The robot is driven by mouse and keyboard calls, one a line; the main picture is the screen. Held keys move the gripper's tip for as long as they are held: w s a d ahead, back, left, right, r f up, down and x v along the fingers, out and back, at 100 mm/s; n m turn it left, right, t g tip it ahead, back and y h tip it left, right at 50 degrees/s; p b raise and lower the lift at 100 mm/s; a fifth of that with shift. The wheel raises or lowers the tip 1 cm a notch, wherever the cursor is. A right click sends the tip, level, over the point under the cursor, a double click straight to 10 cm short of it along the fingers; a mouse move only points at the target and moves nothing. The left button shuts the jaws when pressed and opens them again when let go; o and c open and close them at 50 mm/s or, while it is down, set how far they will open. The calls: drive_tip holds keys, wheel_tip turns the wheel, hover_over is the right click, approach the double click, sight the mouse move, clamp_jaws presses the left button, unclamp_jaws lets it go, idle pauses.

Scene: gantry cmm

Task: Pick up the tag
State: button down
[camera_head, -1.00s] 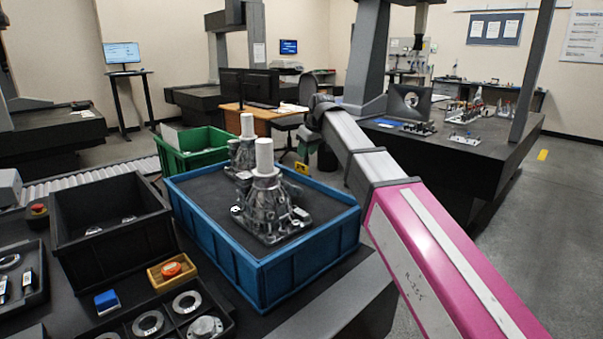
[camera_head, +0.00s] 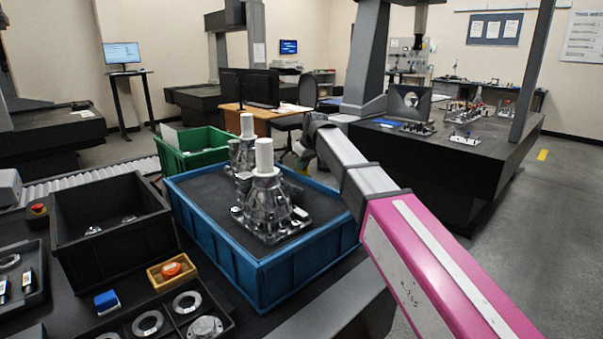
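My arm reaches from the lower right to beyond the blue bin (camera_head: 262,268). My gripper (camera_head: 303,154) is small and dark at its far end, over the bin's back right edge. Whether its fingers are open or shut cannot be made out. Two metal castings with white cylinders on top stand in the bin, the nearer one (camera_head: 268,195) in front of the other (camera_head: 243,155). A small pale rectangular piece (camera_head: 300,212) shows at the nearer casting's right base; I cannot tell for sure whether it is the tag.
A green crate (camera_head: 190,150) stands behind the blue bin, and a black bin (camera_head: 110,245) at its left. A yellow tray (camera_head: 170,283) with an orange-red part and a tray of metal rings (camera_head: 150,322) lie in front. A dark granite table (camera_head: 480,160) stands at the right.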

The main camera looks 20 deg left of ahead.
drive_tip(key=shift+r, duration=0.1)
idle(0.3)
drive_tip(key=shift+r, duration=0.5)
drive_tip(key=r, duration=0.3)
drive_tip(key=shift+s+a+r, duration=0.2)
drive_tip(key=shift+s+a, duration=0.1)
drive_tip(key=shift+s, duration=0.05)
drive_tip(key=s+a+r, duration=0.7)
drive_tip(key=s+r, duration=0.1)
drive_tip(key=r, duration=0.3)
